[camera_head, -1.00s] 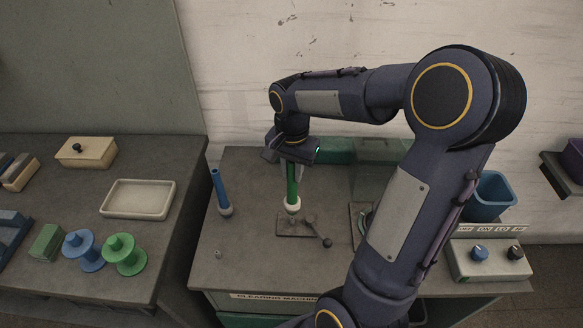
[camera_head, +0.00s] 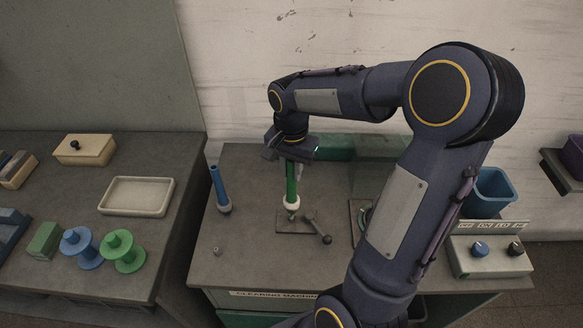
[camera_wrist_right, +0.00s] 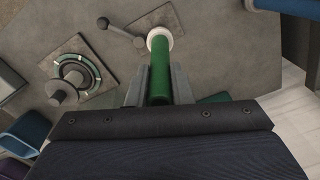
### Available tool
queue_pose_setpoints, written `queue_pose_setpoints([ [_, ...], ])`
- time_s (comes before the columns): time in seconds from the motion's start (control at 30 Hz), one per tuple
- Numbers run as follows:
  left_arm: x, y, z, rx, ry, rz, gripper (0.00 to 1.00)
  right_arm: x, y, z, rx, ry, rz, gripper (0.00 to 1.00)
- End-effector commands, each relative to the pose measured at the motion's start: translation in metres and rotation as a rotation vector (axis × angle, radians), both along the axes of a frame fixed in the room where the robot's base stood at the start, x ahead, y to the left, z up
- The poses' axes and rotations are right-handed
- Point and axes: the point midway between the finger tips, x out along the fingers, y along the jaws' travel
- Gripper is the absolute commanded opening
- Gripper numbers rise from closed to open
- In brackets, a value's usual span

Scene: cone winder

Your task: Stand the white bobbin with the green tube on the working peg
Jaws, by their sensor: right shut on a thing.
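The white bobbin (camera_head: 292,201) with the green tube (camera_head: 291,178) hangs upright from my right gripper (camera_head: 291,158). The gripper is shut on the upper part of the tube. The white end is lowest, directly over or on a small metal peg on a flat plate (camera_head: 285,226) with a ball-ended lever (camera_head: 318,231). I cannot tell whether the bobbin touches the peg. In the right wrist view the green tube (camera_wrist_right: 160,78) runs between the fingers, and the white end (camera_wrist_right: 160,38) overlaps the plate's edge. My left gripper is out of view.
A blue tube with a white base (camera_head: 219,188) stands left of the plate. A second plate with a ring (camera_wrist_right: 72,75) lies near the lever. A blue bin (camera_head: 489,192) and a control box (camera_head: 487,258) are at right. Green (camera_head: 122,251) and blue (camera_head: 81,247) spools sit on the left table.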

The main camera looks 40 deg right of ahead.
Motion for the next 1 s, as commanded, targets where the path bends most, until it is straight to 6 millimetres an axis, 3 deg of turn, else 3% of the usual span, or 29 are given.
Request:
queue_pose_setpoints([
  [0.47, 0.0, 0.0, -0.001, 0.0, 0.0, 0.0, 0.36, 0.0, 0.0, -0.002, 0.0, 0.0, 0.0, 0.0],
  [1.0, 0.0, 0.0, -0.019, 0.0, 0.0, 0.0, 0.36, 0.0, 0.0, -0.023, 0.0, 0.0, 0.001, 0.0],
])
